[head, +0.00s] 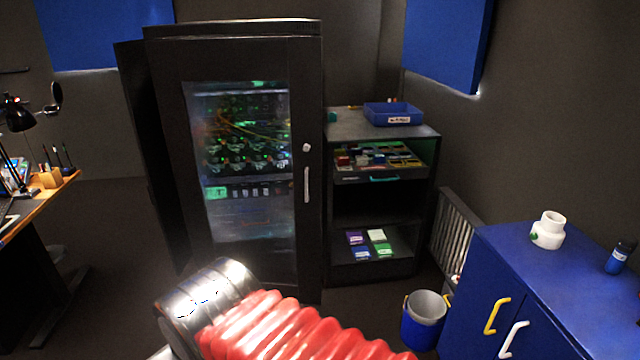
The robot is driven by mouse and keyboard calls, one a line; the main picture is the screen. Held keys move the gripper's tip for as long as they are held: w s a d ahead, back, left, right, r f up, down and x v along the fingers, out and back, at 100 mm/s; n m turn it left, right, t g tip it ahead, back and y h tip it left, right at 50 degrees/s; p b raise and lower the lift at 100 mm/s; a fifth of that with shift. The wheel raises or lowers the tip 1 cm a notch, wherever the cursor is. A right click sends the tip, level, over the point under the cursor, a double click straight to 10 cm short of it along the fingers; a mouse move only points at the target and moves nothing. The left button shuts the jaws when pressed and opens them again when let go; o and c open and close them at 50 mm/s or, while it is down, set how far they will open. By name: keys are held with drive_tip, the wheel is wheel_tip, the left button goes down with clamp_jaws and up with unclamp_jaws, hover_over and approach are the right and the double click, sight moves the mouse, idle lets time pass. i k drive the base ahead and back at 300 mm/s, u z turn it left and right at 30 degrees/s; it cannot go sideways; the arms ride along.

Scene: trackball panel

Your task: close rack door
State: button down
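The black rack (230,55) stands upright at centre-left. Its door (308,120) has a tall glass window (245,160), with cables and green-lit equipment visible behind it. A pale vertical handle (306,185) and a small round lock (306,147) sit near the door's right edge. The door looks flush or nearly flush with the rack front; I cannot tell whether it is fully shut. My arm, with a red ribbed sleeve and a shiny metal joint, crosses the bottom of the view in front of the rack. My gripper is not in view.
A dark shelf unit (385,205) with a blue bin (392,113) on top stands right of the rack. A blue bucket (424,325) and blue cabinet (500,260) are at lower right. A desk (45,200) is at left. Floor between desk and rack is clear.

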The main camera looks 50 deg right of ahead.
sight(231, 147)
drive_tip(key=z, duration=0.4)
drive_tip(key=i, duration=0.8)
drive_tip(key=z, duration=0.5)
drive_tip(key=i, duration=0.55)
drive_tip(key=z, duration=0.05)
